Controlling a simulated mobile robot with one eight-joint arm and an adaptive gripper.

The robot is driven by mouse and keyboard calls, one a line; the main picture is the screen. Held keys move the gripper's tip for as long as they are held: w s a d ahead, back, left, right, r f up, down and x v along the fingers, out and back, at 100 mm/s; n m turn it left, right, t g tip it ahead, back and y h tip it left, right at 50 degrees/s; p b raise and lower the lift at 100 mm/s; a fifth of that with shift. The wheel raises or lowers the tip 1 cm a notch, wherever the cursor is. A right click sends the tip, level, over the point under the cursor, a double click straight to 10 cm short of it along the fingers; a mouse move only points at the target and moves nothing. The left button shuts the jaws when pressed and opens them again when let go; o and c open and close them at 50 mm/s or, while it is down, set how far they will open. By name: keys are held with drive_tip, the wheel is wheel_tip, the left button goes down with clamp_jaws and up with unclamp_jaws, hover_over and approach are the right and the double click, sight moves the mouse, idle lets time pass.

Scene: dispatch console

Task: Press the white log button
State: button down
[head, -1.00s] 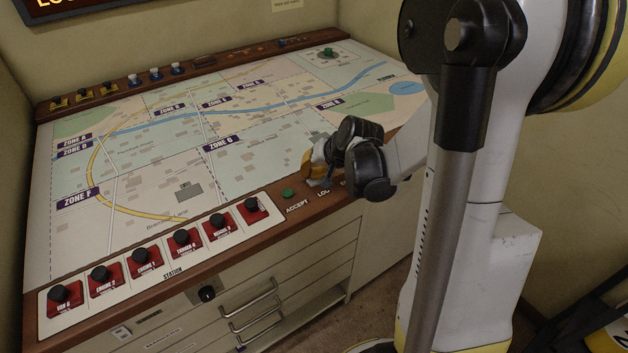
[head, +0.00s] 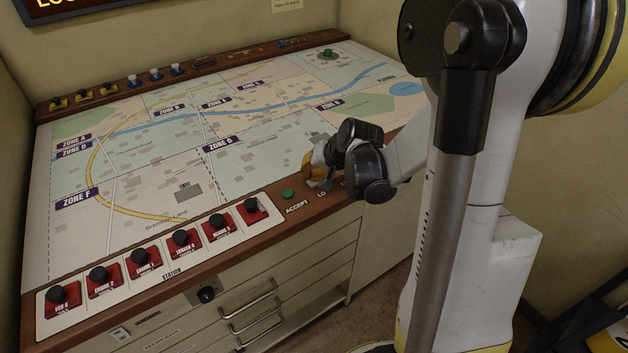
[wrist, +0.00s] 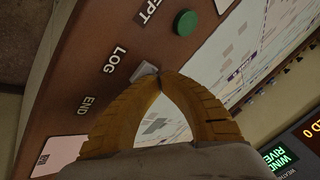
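The white log button (wrist: 145,71) shows beside the LOG label on the wooden ledge in the wrist view. My gripper (wrist: 161,80) has its two yellow fingertips together, with nothing between them. The tips overlap the right edge of the white button in that view; I cannot tell whether they touch it. In the head view my gripper (head: 312,172) is low over the front right of the ledge, right of the green accept button. There it hides the log button and part of its label.
The green accept button (head: 288,194) is close to my fingertips. Red station panels with black knobs (head: 181,238) line the front edge to the left. The map surface (head: 140,165) lies behind the ledge. An END label (wrist: 85,106) is on the ledge's other side from ACCEPT.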

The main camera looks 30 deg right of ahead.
drive_tip(key=shift+r+p, duration=0.5)
drive_tip(key=shift+r, duration=0.25)
drive_tip(key=shift+r, duration=0.1)
drive_tip(key=shift+r+p, duration=1.95)
drive_tip(key=shift+r, duration=0.45)
wheel_tip(320, 180, up, 8)
drive_tip(key=p, duration=0.6)
